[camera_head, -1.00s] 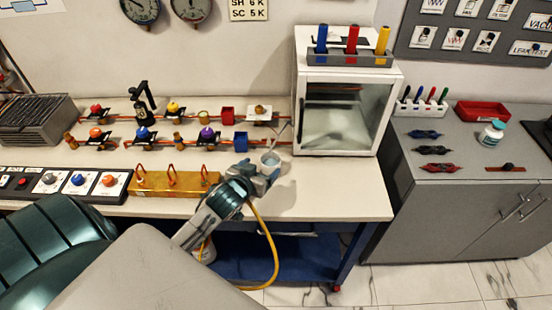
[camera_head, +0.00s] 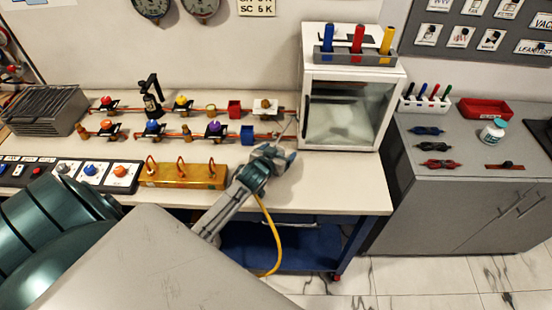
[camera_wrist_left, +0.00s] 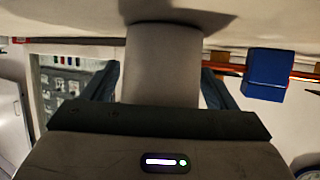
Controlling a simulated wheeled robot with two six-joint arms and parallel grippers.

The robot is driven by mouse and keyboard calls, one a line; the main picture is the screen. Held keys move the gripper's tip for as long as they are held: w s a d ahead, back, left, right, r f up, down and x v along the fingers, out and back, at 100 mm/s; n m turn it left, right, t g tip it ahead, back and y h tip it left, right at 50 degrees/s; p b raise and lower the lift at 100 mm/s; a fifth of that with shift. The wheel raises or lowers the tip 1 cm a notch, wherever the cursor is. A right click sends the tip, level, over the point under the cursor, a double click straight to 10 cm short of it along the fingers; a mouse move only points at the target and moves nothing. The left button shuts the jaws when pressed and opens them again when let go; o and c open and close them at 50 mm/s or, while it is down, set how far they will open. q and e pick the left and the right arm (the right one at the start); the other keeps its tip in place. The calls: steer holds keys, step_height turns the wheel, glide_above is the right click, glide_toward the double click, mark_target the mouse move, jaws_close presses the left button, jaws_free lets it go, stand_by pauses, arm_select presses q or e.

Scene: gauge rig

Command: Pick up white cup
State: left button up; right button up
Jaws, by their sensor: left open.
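The white cup (camera_wrist_left: 162,62) shows in the left wrist view as a pale grey, shaded upright cylinder in the middle. My left gripper (camera_wrist_left: 160,88) is open, with one dark finger on each side of the cup. Whether either finger touches the cup I cannot tell. In the head view my left gripper (camera_head: 277,158) is over the white bench, just left of the glass-fronted cabinet, and it hides the cup there. My right gripper is not in view.
The white bench (camera_head: 335,190) is clear to the right of my gripper. The glass-fronted cabinet (camera_head: 345,112) stands close at the right. A blue block (camera_head: 247,135) and copper pipe fittings lie behind, left. An orange manifold (camera_head: 182,175) is at the left.

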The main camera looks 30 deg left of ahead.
arm_select(q)
steer(key=shift+c, duration=0.2)
steer(key=c, duration=1.1)
steer(key=shift+r, duration=0.25)
